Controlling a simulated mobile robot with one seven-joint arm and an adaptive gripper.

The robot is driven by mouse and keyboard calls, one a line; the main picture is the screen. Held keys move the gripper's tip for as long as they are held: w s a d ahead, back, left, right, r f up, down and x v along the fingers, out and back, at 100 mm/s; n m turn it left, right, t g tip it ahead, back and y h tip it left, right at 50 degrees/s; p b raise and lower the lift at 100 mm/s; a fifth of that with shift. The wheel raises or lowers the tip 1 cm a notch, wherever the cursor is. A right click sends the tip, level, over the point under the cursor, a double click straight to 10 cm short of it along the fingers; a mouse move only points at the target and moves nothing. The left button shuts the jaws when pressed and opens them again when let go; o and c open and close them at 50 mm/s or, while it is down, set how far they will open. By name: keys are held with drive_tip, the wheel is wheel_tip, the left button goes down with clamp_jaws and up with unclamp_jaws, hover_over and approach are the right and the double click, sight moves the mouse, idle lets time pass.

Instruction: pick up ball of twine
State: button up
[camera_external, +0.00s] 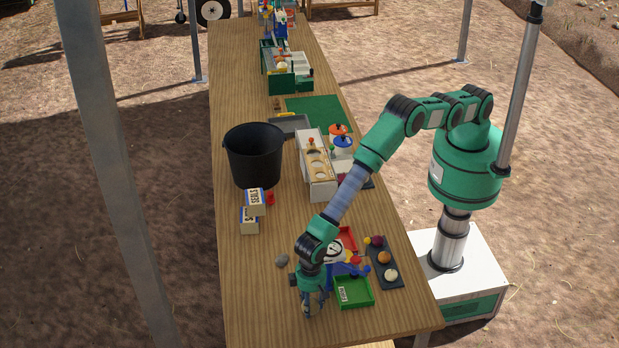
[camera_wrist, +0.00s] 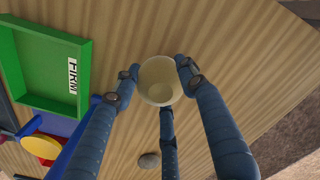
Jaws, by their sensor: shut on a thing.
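My gripper (camera_external: 313,304) is low over the near end of the wooden table, left of the green tray. In the wrist view my gripper (camera_wrist: 159,82) has its blue fingers closed around a small cream, round thing, which I take for the ball of twine (camera_wrist: 160,81). It looks like a pale cylinder with a round recess facing the camera; no strands can be made out. In the external view the fingers hide it. I cannot tell whether it touches the table.
The green tray (camera_external: 367,303) labelled FIRM is close on the right, with a red tray (camera_external: 349,235) behind. A dark tray (camera_external: 398,282) holds several onions. A grey stone (camera_external: 282,260), white SEALS boxes (camera_external: 250,222) and a black bucket (camera_external: 253,160) stand farther back. The left near table is clear.

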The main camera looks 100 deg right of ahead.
sight(311, 302)
drive_tip(key=shift+r, duration=4.3)
